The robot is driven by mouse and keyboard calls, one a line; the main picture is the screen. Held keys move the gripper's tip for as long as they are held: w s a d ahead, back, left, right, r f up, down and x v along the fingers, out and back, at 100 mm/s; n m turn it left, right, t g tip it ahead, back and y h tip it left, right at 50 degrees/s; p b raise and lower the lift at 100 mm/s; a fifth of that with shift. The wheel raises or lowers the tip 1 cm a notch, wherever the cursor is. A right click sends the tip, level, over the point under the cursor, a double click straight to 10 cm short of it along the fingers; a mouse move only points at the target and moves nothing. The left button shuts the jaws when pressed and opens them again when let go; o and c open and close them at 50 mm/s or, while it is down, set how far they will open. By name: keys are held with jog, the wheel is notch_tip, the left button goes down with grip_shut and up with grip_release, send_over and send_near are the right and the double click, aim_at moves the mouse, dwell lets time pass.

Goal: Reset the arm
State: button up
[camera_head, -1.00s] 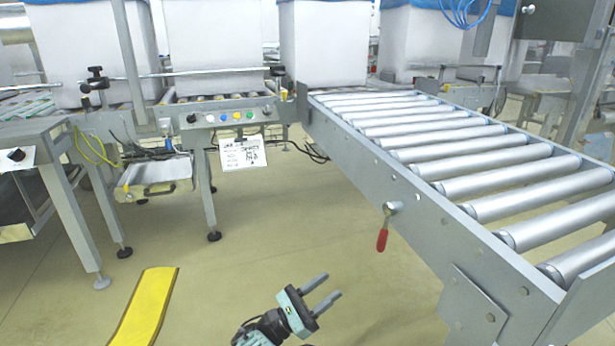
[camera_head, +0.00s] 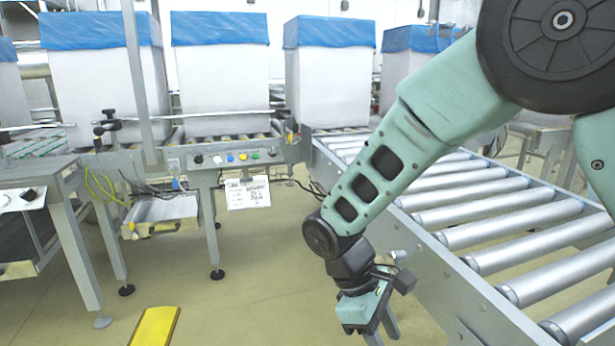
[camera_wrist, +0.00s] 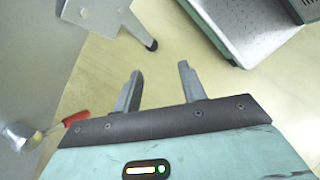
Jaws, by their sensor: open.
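My gripper (camera_head: 382,332) hangs at the end of my green arm, in the lower middle of the head view. It points down beside the side rail of the roller conveyor. In the wrist view my gripper (camera_wrist: 158,88) shows two grey fingers spread apart with nothing between them, above the beige floor. The fingertips are partly cut off or small in the head view.
The roller conveyor (camera_head: 480,210) runs along the right, partly hidden by my arm. A red-handled lever (camera_wrist: 75,119) is at the left of the wrist view. White boxes with blue liners (camera_head: 220,75) stand at the back. The floor (camera_head: 260,310) is free at centre.

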jog(key=s+d+r+m+t+y+p, duration=0.1)
jog(key=s+r+m+y, duration=0.15)
jog(key=s+r, duration=0.4)
jog(key=s+d+r+m+t+y+p, duration=0.1)
jog(key=s+r+m+t+y, duration=0.15)
jog(key=s, duration=0.75)
notch_tip(320, 180, up, 39)
jog(key=p, duration=3.7)
jog(key=shift+a+n+g+y+p, duration=0.2)
jog(key=shift+n+g+y+p, duration=0.1)
jog(key=shift+g+p, duration=0.1)
jog(key=shift+f, duration=0.1)
